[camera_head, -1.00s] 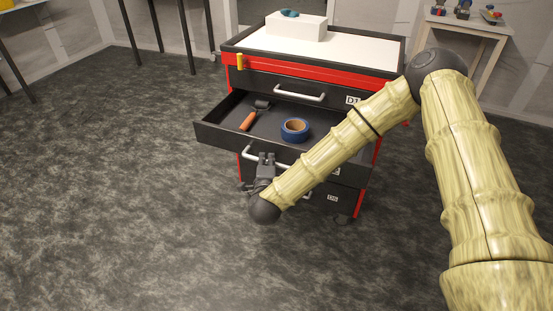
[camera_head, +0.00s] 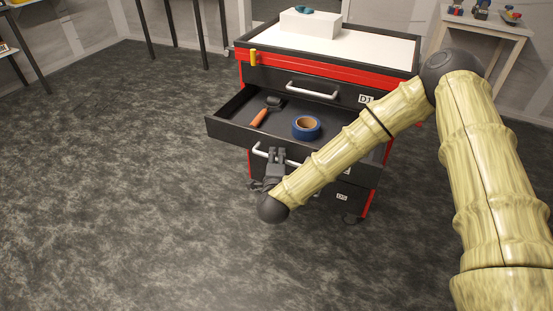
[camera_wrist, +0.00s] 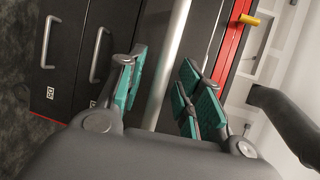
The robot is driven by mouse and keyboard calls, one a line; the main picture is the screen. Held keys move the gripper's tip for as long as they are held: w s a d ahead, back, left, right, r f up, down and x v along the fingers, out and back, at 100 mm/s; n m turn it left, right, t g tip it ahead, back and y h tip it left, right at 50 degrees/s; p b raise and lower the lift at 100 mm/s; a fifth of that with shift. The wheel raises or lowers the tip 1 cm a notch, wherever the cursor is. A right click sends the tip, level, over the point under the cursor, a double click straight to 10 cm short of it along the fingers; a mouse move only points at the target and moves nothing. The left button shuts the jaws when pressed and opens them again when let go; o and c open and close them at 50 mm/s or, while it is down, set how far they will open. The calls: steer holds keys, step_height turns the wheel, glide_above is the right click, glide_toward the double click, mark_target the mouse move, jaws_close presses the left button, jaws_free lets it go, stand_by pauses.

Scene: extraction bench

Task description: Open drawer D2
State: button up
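Below the top drawer D1 (camera_head: 265,79), the second drawer (camera_head: 230,130) stands pulled out, with its inside showing. Its own label is hidden behind my arm, but its place fits D2. Its pale bar handle (camera_head: 261,151) is on the drawer front, partly hidden by my gripper (camera_head: 277,155). In the wrist view, the handle bar (camera_wrist: 174,45) runs between the two green-padded fingers of my gripper (camera_wrist: 160,88). Gaps show between the bar and the pads, so the fingers are apart around it, not visibly clamped.
An orange-handled tool (camera_head: 259,117) and a blue tape roll (camera_head: 306,128) lie in the open drawer. A white box (camera_head: 310,24) stands on the cabinet top. A lower drawer labelled D5 (camera_head: 342,197) is closed. Floor (camera_head: 120,190) left and front is clear.

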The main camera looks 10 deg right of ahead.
steer(key=v, duration=1.1)
steer(key=shift+s, duration=0.15)
steer(key=s+d+f+n+g+y+p, duration=0.2)
steer(key=s+f+n+g+y+p, duration=0.4)
steer(key=s+f+n, duration=0.9)
steer(key=s+d+n+g+h+p, duration=0.2)
steer(key=s+d+g, duration=0.3)
steer(key=s, duration=0.5)
steer(key=s+d+f+n+g+h+p, duration=0.1)
steer(key=s+d+n+g+p, duration=0.2)
steer(key=s+d, duration=0.6)
steer(key=shift+s+d+f+g+h+p, duration=0.3)
steer(key=shift+s+g+h+p, duration=0.15)
steer(key=shift+g, duration=0.45)
